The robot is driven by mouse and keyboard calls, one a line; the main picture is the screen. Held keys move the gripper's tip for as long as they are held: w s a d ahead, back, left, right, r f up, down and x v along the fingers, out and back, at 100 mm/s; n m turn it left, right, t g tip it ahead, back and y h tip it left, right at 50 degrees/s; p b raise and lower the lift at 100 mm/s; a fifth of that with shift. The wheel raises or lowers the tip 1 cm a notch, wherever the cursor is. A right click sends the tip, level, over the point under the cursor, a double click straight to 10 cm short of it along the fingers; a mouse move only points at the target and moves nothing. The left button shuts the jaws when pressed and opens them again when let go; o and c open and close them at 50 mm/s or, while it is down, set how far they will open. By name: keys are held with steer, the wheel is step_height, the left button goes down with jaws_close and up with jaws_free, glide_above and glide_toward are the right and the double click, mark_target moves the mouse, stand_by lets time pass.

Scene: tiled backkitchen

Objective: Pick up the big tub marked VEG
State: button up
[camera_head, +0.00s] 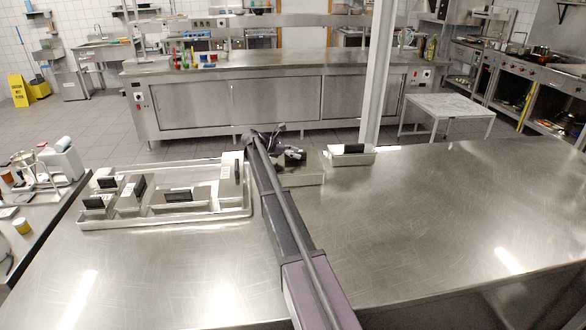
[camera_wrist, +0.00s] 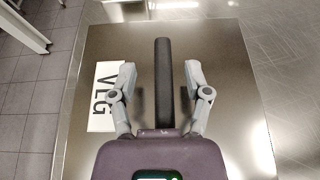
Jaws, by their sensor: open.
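The big tub (camera_wrist: 232,60) fills most of the wrist view, seen from above as a flat metallic lid. A white label reading VEG (camera_wrist: 103,100) lies on the lid left of a long black bar handle (camera_wrist: 164,85). My gripper (camera_wrist: 160,74) is open, with one finger on each side of the handle and a visible gap on both sides. In the head view the tub (camera_head: 305,180) stands on the steel table beyond my arm, with my gripper (camera_head: 284,153) over it. My arm and gripper hide part of it and its label there.
Left of my arm, a shallow tray (camera_head: 120,222) holds several smaller containers with black handles. Another small black-handled container (camera_head: 351,158) stands just right of the tub, near a post (camera_head: 377,80). The steel table (camera_head: 450,215) is clear to the right.

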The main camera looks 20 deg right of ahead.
jaws_close()
steer(key=shift+r, duration=0.2)
stand_by(0.4)
step_height(320, 180, up, 10)
steer(key=p, duration=1)
steer(key=shift+f, duration=0.2)
stand_by(0.4)
